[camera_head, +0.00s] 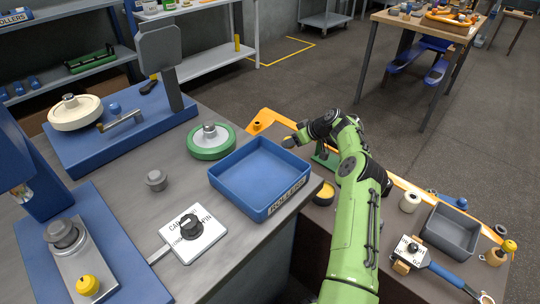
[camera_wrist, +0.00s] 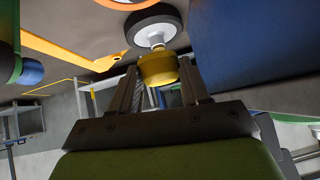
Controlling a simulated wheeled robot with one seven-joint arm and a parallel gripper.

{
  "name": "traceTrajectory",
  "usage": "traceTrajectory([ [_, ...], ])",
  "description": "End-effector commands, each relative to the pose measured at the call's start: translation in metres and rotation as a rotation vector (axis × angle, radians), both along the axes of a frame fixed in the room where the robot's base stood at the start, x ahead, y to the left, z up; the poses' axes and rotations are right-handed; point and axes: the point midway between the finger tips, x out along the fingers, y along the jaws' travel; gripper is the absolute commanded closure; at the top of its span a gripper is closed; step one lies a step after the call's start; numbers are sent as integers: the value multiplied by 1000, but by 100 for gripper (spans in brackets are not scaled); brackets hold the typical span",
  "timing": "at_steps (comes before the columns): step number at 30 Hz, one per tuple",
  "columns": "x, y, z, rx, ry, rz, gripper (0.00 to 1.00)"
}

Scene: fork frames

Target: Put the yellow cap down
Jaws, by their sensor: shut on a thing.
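My gripper (camera_wrist: 160,75) is shut on a yellow cap (camera_wrist: 157,68), which sits between its two fingers in the wrist view. In the head view my gripper (camera_head: 297,138) is beyond the far right side of the blue tray, with the yellow cap (camera_head: 288,142) small at its tip. The arm reaches there from the lower right. In the wrist view a dark wheel with a white hub (camera_wrist: 155,30) shows just past the cap; I cannot tell the gap between them.
The empty blue ROLLERS tray (camera_head: 260,175) stands on the grey bench, beside a green-rimmed wheel (camera_head: 211,141). A dial plate (camera_head: 193,234) and a grey knob (camera_head: 156,180) lie nearer. Another yellow knob (camera_head: 88,285) sits at lower left. A grey bin (camera_head: 452,232) stands right of my arm.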

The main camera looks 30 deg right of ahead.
Motion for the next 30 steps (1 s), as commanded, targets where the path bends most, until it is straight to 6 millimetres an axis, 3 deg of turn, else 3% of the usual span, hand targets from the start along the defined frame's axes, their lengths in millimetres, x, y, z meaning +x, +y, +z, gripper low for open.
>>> traceTrajectory([
  [12, -3, -5, -2, 1, 0, 6, 83],
  [26, -3, -4, -92, 1, 1, 6, 83],
  [30, -3, -5, -95, -1, -1, 6, 83],
])
